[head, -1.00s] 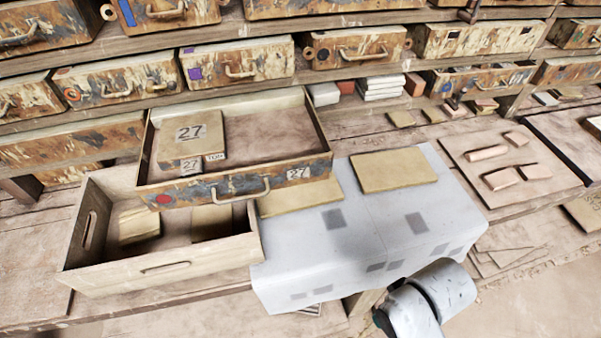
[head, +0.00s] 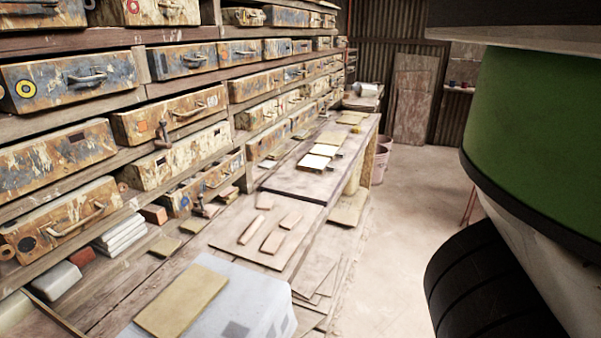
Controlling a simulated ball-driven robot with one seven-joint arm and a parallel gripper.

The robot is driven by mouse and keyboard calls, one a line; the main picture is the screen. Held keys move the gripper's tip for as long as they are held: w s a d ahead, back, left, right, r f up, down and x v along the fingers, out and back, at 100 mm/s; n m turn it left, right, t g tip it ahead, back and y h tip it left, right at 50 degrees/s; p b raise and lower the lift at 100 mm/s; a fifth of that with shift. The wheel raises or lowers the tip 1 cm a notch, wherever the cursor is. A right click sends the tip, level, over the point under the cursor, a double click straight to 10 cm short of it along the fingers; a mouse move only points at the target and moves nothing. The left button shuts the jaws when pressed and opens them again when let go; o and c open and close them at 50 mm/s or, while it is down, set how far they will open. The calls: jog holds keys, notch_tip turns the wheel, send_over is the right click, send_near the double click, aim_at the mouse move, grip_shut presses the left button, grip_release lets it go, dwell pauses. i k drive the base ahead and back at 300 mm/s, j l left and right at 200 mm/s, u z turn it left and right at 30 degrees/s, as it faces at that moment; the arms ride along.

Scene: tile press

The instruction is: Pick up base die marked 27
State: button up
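No die or drawer marked 27 shows in the head view now, and no number can be read on anything in it. A flat tan plate (head: 182,301), with no readable mark, lies on the grey-white cloth (head: 255,298) at the bottom of the view. My gripper is out of view, so its state is hidden.
A rack of paint-worn drawers (head: 55,160) runs along the left. The workbench (head: 215,212) extends away, holding a board (head: 225,242) with several pinkish bars and, farther off, pale tiles (head: 313,162). Open concrete floor (head: 405,205) lies right of the bench. Buckets (head: 382,160) stand at the back.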

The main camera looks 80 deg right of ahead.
aim_at(326, 152)
jog(key=z, duration=2.3)
